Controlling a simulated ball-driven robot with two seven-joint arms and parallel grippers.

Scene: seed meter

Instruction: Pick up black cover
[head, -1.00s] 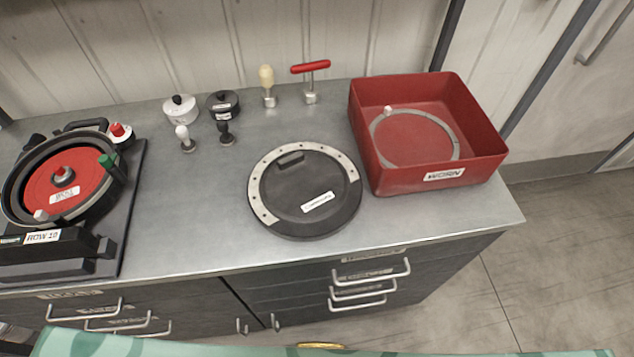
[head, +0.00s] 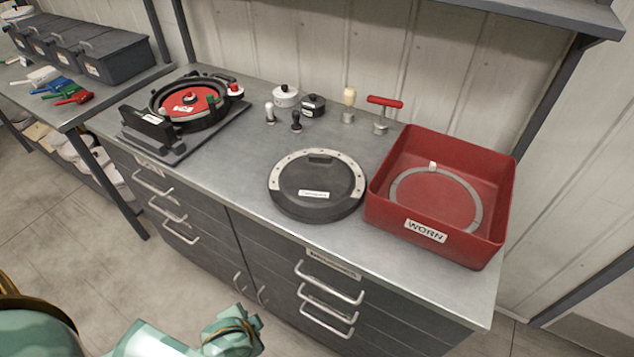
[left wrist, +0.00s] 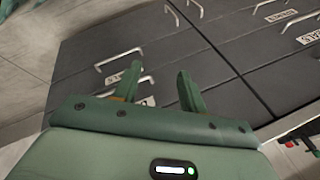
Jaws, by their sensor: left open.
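A round black cover (head: 335,198) lies flat on the grey counter, with a pale dotted ring segment around its far side, a small raised black grip and a white label too small to read. It does not show in the left wrist view. My left gripper (left wrist: 159,84) is open and empty in the left wrist view, its two green fingers apart in front of dark drawer fronts. It is not touching the cover. Teal parts of my own body show at the bottom of the head view, but no fingertips. My right gripper is not in view.
A red bin (head: 468,236) marked WORN, with a pale ring inside, stands close right of the cover. A seed meter (head: 160,118) with a red disc is at left. Small pots, stamps and a red-handled tool (head: 383,110) stand behind. Drawer handles (head: 331,281) stick out below.

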